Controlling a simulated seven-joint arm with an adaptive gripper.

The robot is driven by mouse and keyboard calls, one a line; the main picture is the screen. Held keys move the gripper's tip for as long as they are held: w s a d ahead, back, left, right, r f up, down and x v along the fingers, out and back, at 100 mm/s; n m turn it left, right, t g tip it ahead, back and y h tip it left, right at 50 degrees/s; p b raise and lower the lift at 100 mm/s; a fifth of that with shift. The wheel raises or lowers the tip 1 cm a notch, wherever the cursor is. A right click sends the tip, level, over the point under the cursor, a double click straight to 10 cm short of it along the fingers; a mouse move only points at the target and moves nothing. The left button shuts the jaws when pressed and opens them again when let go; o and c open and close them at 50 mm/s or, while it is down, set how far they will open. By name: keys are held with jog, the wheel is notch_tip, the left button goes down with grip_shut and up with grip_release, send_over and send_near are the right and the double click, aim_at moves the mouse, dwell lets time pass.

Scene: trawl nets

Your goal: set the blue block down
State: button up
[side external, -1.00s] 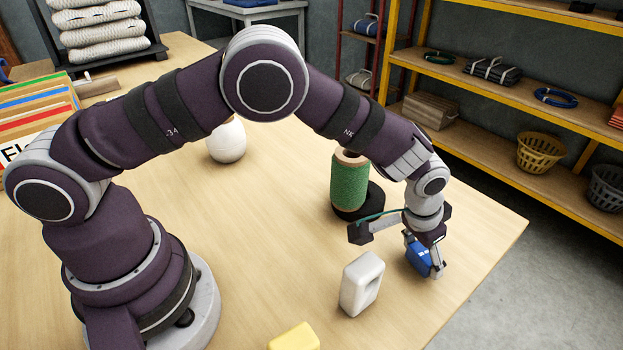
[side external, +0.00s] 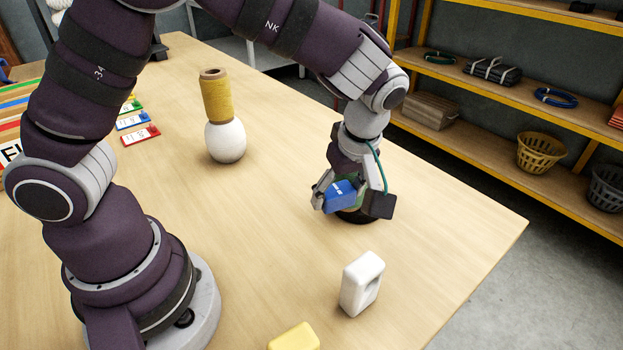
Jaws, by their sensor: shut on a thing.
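My gripper (side external: 349,199) is shut on the blue block (side external: 339,194), which has pale marks on its face. The block is tilted between the fingers and appears held above the table, in front of a black round base (side external: 354,216). The green spool on that base is almost wholly hidden behind my gripper and wrist. I cannot tell how far the block is from the spool, or whether they touch.
A yellow spool (side external: 216,95) sits on a white ball (side external: 226,140). Colored tags (side external: 140,135) lie at left. The table (side external: 440,230) is clear at right.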

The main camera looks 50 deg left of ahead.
jog(key=s+a+f+n+g, duration=0.2)
jog(key=s+a+n, duration=0.1)
jog(key=a+n, duration=0.55)
jog(key=n+g+h, duration=0.2)
jog(key=n+h, duration=0.1)
jog(key=n, duration=0.9)
send_over(189, 213)
jog(key=w, duration=0.1)
jog(key=x, duration=0.3)
jog(key=w+x, duration=0.1)
jog(key=x, duration=0.2)
jog(key=shift+w+f, duration=0.2)
jog(key=shift+f, duration=0.65)
jog(key=o, duration=1.1)
jog(key=shift+f, duration=0.1)
